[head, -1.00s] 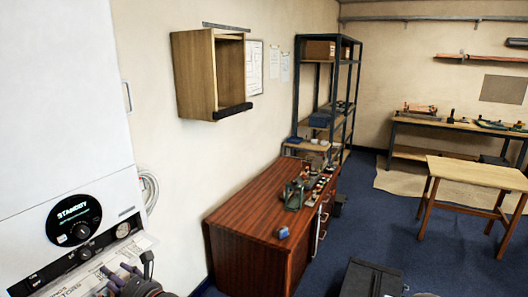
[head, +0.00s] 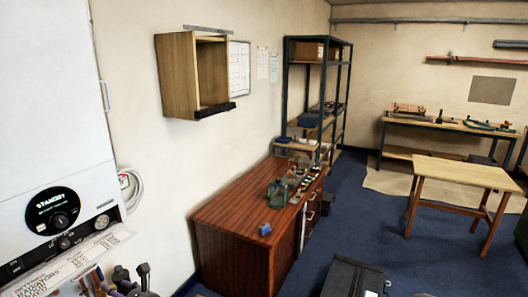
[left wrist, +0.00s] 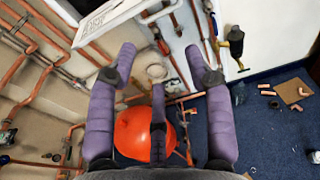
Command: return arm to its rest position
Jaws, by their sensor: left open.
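My left gripper (head: 122,278) shows only in part at the bottom left of the head view, below the white boiler's control panel. In the left wrist view its purple padded fingers (left wrist: 160,62) are spread apart with nothing between them. Behind them are copper pipes (left wrist: 38,68) along the wall and an orange round vessel (left wrist: 130,132), which the fingers partly cover. I cannot tell the gap between the fingers and the vessel. My right gripper is in neither view.
The white boiler (head: 55,100) with a lit STANDBY dial (head: 53,211) fills the left. A wooden cabinet (head: 235,228) with small tools stands along the wall. A black case (head: 350,277) lies on the blue floor (head: 345,200), which is open further back.

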